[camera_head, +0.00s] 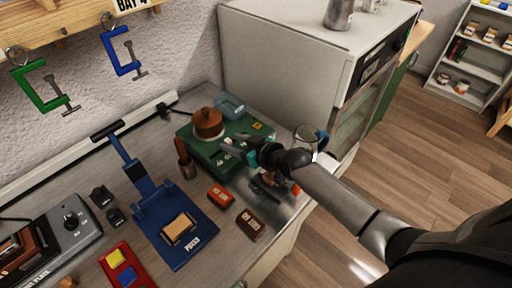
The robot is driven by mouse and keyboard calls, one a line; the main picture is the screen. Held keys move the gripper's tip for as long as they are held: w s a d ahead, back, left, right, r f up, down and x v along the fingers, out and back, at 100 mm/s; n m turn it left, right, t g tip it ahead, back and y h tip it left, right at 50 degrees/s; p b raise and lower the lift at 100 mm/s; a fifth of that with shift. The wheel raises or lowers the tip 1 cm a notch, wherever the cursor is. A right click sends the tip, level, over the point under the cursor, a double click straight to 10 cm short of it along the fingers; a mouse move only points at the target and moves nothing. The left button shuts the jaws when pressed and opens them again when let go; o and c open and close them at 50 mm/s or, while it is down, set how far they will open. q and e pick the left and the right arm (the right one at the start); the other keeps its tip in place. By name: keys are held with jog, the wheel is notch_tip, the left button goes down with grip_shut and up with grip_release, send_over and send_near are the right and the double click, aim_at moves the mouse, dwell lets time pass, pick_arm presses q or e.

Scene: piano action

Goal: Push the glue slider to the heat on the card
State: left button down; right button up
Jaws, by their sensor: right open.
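A green unit (205,151) stands at the back of the bench with a copper pot (207,122) on it. Small pale marks or controls show on its front part, close to my right gripper, and a small yellow patch is near its right corner. I cannot single out the slider or read any heat marks; my gripper partly covers that area. My right gripper (232,147) is open, its fingertips over the front right part of the green unit. I cannot tell whether they touch it. I cannot identify the card. My left gripper is not in view.
A wooden-handled tool (185,160) stands left of the green unit. An orange block (221,195) and a brown block (250,224) lie in front. A blue press (175,225) is further left. A glass jar (306,137) stands beyond my right wrist, near the big grey cabinet (290,60).

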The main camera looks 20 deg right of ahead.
jog(key=p+v, duration=0.2)
jog(key=v, duration=1.2)
